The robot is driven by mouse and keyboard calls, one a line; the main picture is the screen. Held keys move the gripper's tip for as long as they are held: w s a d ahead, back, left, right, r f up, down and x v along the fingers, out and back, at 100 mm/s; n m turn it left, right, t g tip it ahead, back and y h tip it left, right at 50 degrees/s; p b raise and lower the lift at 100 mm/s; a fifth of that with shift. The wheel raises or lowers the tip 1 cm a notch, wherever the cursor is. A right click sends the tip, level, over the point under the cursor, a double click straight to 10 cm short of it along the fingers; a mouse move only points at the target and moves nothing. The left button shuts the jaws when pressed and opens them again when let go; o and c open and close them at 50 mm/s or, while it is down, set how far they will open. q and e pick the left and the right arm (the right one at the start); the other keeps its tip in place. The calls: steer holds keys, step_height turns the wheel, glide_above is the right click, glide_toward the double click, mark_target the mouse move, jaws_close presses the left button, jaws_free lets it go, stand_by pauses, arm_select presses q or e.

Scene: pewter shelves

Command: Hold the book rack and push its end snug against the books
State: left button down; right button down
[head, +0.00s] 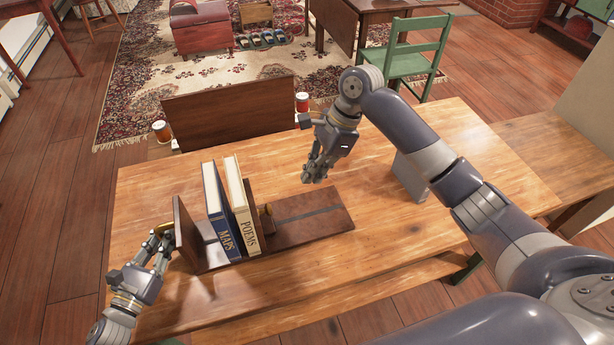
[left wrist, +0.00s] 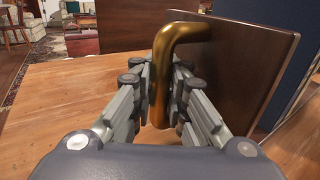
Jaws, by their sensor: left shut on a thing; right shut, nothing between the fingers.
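The dark wooden book rack (head: 315,208) lies on the table. The blue MAPS book (head: 217,205) and the cream POEMS book (head: 239,200) stand between the ends, leaning left, with a gap to the left panel. My left gripper (head: 163,234) is shut on the brass handle (left wrist: 160,85) of the left panel. My right gripper (head: 314,178) is shut and empty, above the table behind the rack's bare right part.
A grey upright piece (head: 408,178) stands on the table, partly behind my right arm. A wooden panel (head: 230,112) with red spools (head: 302,102) stands beyond the table's far edge. The table right of the rack is mostly clear.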

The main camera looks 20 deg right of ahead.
mark_target(267, 206)
steer(key=x, duration=0.8)
steer(key=shift+a+f, duration=0.25)
steer(key=shift+f, duration=0.05)
steer(key=a, duration=0.2)
steer(key=shift+a+r, duration=0.1)
steer(key=shift+a, duration=0.7)
steer(key=a, duration=0.5)
steer(key=shift+s, duration=0.1)
steer(key=shift+d, duration=0.1)
